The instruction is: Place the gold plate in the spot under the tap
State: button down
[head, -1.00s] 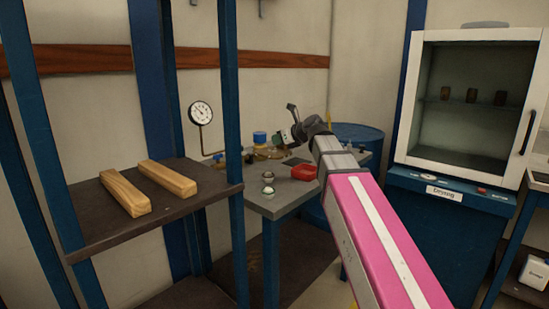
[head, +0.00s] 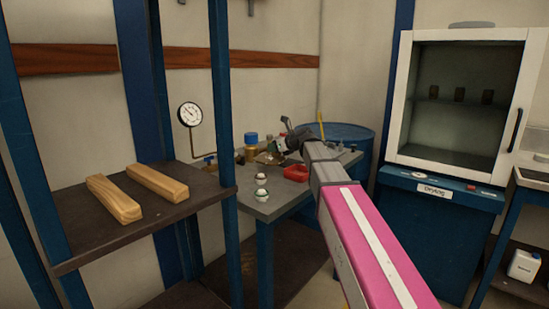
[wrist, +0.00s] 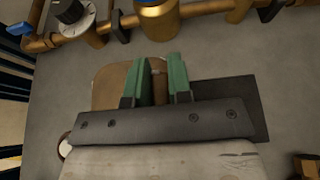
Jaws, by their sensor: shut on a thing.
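My gripper (wrist: 160,75) has two green fingers, shut on the gold plate (wrist: 108,85). The plate is a flat tan-gold piece with rounded corners, showing left of and between the fingers in the wrist view. My gripper also shows small in the head view (head: 287,138), over the back of the grey workbench (head: 275,207). A dark square patch (wrist: 235,92) lies on the bench to the right of the plate, partly hidden by my gripper. Brass pipework (wrist: 205,7) runs just beyond the fingers. Which part is the tap, and whether the plate touches the bench, I cannot tell.
A red tray (head: 296,173) and two small round objects (head: 262,186) stand on the bench. A pressure gauge (head: 190,115) stands at its left. A shelf (head: 150,215) with two wooden bars is nearer left. A blue drum (head: 350,135) stands behind right.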

aim_at(274, 156)
jog(key=shift+w+f, duration=0.25)
jog(key=shift+w, duration=0.1)
jog(key=shift+f, duration=1.95)
jog(key=c, duration=1)
grip_release()
jog(key=shift+f, duration=0.15)
jog(key=shift+c, duration=0.2)
